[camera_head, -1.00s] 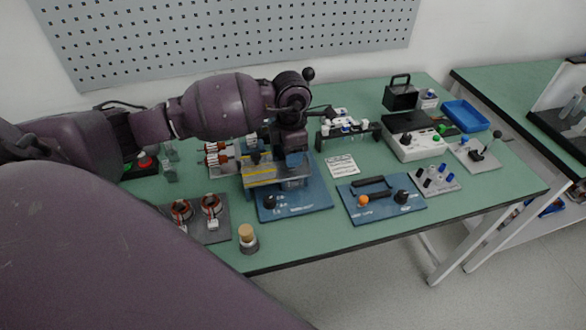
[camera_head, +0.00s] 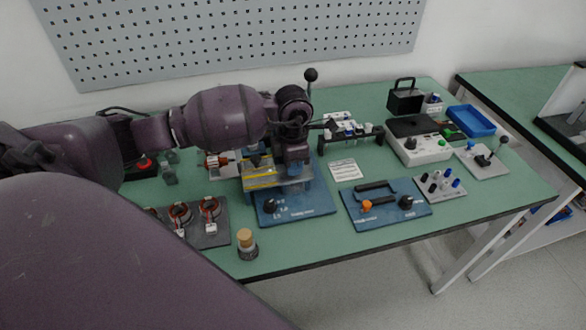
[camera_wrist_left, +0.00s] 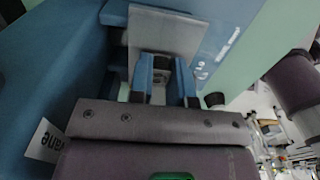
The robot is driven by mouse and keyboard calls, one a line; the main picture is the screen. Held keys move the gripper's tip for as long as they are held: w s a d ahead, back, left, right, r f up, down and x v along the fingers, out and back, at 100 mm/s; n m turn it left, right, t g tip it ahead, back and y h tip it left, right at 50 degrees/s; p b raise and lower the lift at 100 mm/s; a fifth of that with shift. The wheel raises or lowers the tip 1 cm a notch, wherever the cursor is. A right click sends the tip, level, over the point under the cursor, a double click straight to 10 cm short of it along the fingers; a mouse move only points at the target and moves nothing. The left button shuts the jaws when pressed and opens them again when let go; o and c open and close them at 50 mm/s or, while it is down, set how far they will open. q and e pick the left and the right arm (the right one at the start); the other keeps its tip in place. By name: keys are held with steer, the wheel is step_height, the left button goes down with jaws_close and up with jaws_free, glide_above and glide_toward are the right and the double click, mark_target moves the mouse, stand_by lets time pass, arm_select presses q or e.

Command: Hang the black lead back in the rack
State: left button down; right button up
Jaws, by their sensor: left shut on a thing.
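My left gripper (camera_head: 296,165) points down over the back right of a yellow-striped fixture (camera_head: 262,178) on a blue base. In the left wrist view its blue fingers (camera_wrist_left: 167,85) are close together in front of a grey block (camera_wrist_left: 165,35). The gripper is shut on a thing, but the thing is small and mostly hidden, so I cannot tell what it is. The rack (camera_head: 378,141), a dark bar on posts with several small coloured pieces, stands just right of my gripper. I cannot pick out the black lead for sure. My right gripper is not in view.
A blue plate (camera_head: 385,214) with a black handle and an orange knob lies front right of the fixture. A white card (camera_head: 344,169) lies between it and the rack. A white tester (camera_head: 425,152) and blue tray (camera_head: 471,121) are farther right. A corked jar (camera_head: 247,245) stands near the front edge.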

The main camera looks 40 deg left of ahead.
arm_select(q)
steer(key=shift+r, duration=0.15)
steer(key=shift+r+p, duration=0.55)
steer(key=shift+r, duration=0.3)
steer(key=shift+r+p, duration=0.5)
steer(key=shift+r, duration=0.5)
steer(key=shift+r+p, duration=0.5)
steer(key=shift+r, duration=0.4)
